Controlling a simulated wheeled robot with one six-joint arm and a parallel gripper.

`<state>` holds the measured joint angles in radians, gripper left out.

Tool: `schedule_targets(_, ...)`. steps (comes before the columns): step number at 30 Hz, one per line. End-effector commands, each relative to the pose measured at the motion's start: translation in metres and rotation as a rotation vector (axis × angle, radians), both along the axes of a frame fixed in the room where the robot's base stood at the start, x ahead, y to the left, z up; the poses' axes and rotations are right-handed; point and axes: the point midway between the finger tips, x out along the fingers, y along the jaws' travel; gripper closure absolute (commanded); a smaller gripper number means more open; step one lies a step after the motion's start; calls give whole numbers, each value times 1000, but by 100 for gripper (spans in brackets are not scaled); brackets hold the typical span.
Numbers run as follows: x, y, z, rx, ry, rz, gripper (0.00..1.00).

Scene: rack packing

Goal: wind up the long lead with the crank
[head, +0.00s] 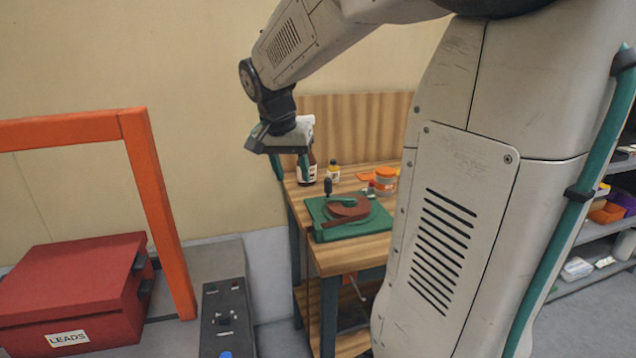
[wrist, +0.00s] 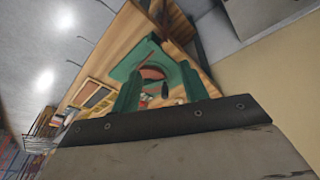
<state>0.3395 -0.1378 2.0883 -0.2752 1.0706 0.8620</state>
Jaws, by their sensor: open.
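A green winder base (head: 350,228) lies on the wooden workbench. On it is a reddish-brown round reel (head: 347,210) with a green curved part on top. A dark upright crank handle (head: 328,187) stands at its back left. My gripper (head: 291,172) is open and empty, above the bench's left edge, up and left of the winder. In the wrist view the winder base (wrist: 128,70) and handle (wrist: 165,90) show beyond and between my green fingers (wrist: 160,82). I cannot make out the long lead as a separate strand.
A red box labelled LEADS (head: 70,285) sits at left beside an orange frame (head: 155,200). Shelves with bins (head: 606,212) stand at right. My arm blocks the bench's right side.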

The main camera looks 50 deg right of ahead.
Motion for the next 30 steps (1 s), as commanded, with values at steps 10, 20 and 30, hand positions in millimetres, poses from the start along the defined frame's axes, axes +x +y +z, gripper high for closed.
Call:
schedule_targets(10,64,-152,-45,-101,-92,-526,56)
schedule_targets(20,67,-182,-76,-114,-107,-595,56)
schedule_targets(30,65,-199,-119,-115,-108,-593,56)
